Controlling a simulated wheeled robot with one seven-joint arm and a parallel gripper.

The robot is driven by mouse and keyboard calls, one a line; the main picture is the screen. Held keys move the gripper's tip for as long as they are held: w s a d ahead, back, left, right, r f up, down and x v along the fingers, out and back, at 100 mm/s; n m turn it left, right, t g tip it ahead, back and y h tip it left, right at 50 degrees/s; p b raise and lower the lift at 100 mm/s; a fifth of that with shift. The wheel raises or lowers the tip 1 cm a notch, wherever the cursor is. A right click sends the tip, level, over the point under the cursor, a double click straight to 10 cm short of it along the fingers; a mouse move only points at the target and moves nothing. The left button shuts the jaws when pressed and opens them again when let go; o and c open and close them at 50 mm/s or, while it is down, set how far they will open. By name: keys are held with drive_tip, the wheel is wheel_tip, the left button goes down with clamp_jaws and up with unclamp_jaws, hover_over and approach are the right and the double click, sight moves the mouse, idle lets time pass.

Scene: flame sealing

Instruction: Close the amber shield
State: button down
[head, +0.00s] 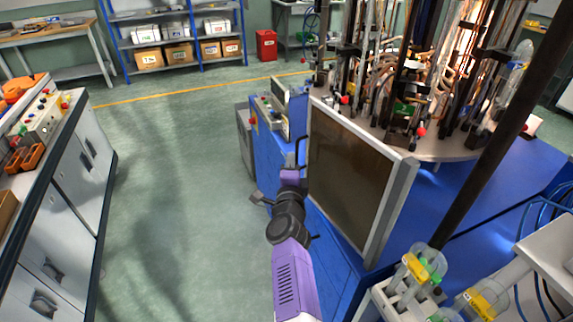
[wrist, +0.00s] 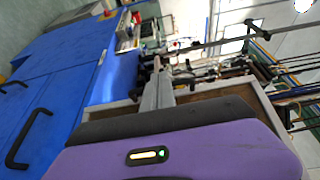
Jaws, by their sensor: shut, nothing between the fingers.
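The amber shield (head: 350,185) is a brown, see-through-looking panel in a pale grey frame. It stands upright at the front edge of the blue machine (head: 470,215), swung out beside the round worktop. A black bracket-like handle (head: 301,152) is at its left edge. My gripper (head: 291,176), purple and dark, is at the shield's left side, just below the handle; it is shut and empty. I cannot tell whether it touches the handle or frame. In the wrist view, a brown framed panel (wrist: 225,92) shows behind my purple hand; the fingertips are not clear.
Glass tooling (head: 420,80) crowds the round worktop behind the shield. A dark post (head: 490,150) and a rack with yellow-capped pieces (head: 405,295) stand at right. A control box (head: 275,110) is behind my gripper. The green floor (head: 180,170) at left is clear.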

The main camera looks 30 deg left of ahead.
sight(308, 151)
drive_tip(key=shift+m+h, duration=0.3)
drive_tip(key=shift+h, duration=0.1)
drive_tip(key=w+b, duration=0.1)
drive_tip(key=w+d+b, duration=0.1)
drive_tip(key=w, duration=0.1)
drive_tip(key=w+d+b, duration=0.1)
drive_tip(key=w, duration=0.1)
drive_tip(key=shift+w+d, duration=0.1)
drive_tip(key=shift+w, duration=0.05)
drive_tip(key=shift+w+d+t, duration=0.1)
drive_tip(key=shift+d+t, duration=0.05)
drive_tip(key=shift+t, duration=0.15)
